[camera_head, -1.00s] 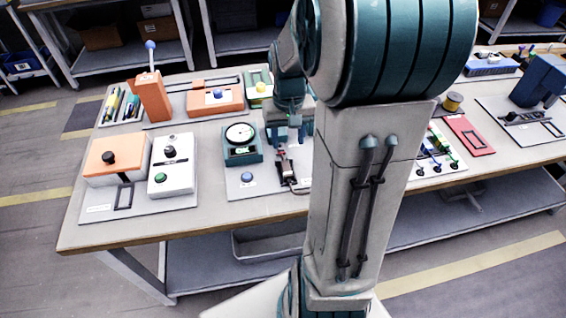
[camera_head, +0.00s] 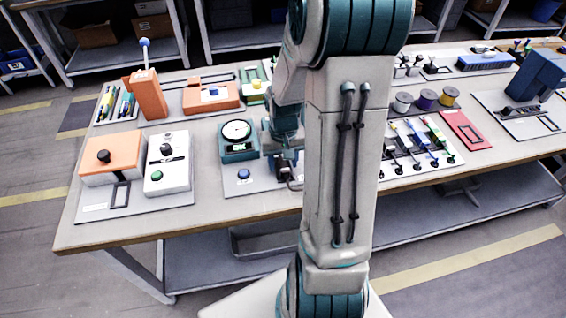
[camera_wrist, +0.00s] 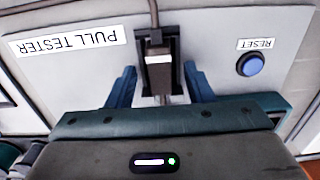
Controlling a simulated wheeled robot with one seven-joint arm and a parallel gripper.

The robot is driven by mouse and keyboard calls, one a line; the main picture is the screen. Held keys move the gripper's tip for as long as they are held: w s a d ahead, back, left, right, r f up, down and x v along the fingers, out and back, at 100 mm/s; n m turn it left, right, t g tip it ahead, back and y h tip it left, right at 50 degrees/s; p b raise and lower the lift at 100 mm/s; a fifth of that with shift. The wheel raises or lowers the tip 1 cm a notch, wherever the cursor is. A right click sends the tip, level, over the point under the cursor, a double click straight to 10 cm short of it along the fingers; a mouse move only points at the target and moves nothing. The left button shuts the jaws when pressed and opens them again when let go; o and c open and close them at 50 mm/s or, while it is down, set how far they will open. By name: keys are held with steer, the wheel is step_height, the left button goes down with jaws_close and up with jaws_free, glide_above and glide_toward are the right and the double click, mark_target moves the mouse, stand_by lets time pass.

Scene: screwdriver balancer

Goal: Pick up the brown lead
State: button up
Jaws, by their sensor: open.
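In the wrist view, a thin brownish lead (camera_wrist: 153,12) comes down from the top edge into a dark block-shaped end (camera_wrist: 158,62) with a pale tip. My gripper (camera_wrist: 160,72) is open, with one blue finger on each side of this dark end. Gaps show between the fingers and the block; I cannot tell the depth between them. In the head view my gripper (camera_head: 285,161) is over the pull tester's plate (camera_head: 240,185), and it hides most of the lead there.
The plate carries a round dial gauge (camera_head: 237,130) and a blue reset button (camera_head: 243,174), which also shows right of my gripper in the wrist view (camera_wrist: 250,65). Control boxes (camera_head: 113,158) stand left; spools (camera_head: 425,99) and a rack of coloured leads (camera_head: 420,145) stand right.

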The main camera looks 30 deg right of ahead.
jaws_close()
